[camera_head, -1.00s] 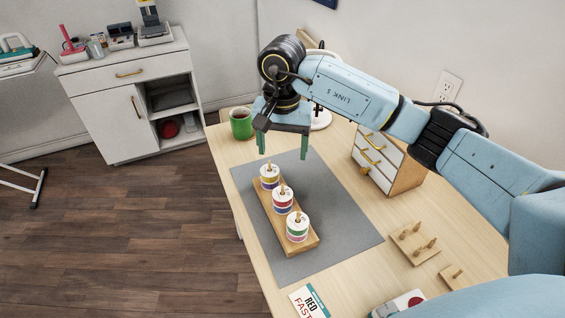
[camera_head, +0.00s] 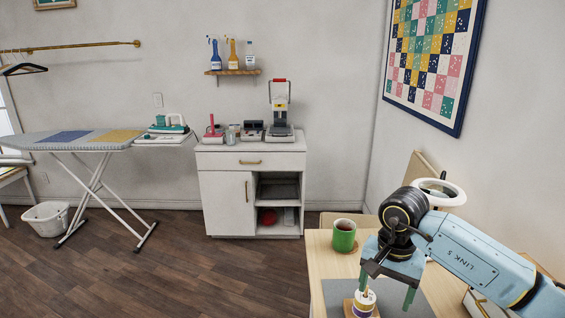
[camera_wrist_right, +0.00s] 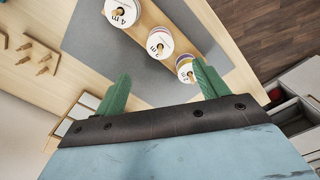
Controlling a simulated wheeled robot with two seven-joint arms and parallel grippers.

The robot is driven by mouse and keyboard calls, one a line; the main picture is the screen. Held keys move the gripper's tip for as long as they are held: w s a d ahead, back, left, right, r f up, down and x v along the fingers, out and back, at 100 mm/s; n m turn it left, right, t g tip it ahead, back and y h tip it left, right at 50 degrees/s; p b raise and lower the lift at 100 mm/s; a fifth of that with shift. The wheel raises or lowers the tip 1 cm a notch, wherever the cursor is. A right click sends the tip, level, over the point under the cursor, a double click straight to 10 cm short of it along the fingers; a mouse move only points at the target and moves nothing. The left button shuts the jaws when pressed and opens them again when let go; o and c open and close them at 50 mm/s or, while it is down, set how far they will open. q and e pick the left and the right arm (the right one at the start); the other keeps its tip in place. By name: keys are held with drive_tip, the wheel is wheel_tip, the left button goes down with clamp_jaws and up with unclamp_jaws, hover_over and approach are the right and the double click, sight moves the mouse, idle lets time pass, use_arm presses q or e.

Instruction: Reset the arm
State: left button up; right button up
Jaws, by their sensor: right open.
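My right arm (camera_head: 470,258) reaches in from the right in the head view. Its gripper (camera_head: 386,292) has green fingers, is open and empty, and is above the table. In the right wrist view the two fingers (camera_wrist_right: 160,92) are spread wide with nothing between them. Below them are several thread spools (camera_wrist_right: 160,42) on a wooden holder (camera_wrist_right: 180,14) that lies on a grey mat (camera_wrist_right: 86,38). In the head view only one spool (camera_head: 364,303) shows at the bottom edge, beside a finger. My left gripper is out of view.
A green mug (camera_head: 344,236) stands on the table (camera_head: 324,268) left of the gripper. A peg board (camera_wrist_right: 38,60) shows in the wrist view. A white cabinet (camera_head: 225,200) and an ironing board (camera_head: 80,140) stand farther off, with open floor in front.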

wheel_tip(320, 180, down, 8)
drive_tip(key=shift+f, duration=0.1)
drive_tip(key=shift+r, duration=0.35)
drive_tip(key=shift+f, duration=0.15)
wheel_tip(320, 180, up, 12)
drive_tip(key=r, duration=0.1)
wheel_tip(320, 180, down, 8)
drive_tip(key=shift+r, duration=0.25)
wheel_tip(320, 180, down, 6)
wheel_tip(320, 180, up, 8)
drive_tip(key=p, duration=0.6)
drive_tip(key=shift+r, duration=0.1)
use_arm(q)
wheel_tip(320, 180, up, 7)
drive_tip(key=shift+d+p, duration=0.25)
drive_tip(key=shift+p, duration=0.2)
use_arm(e)
drive_tip(key=shift+r, duration=0.6)
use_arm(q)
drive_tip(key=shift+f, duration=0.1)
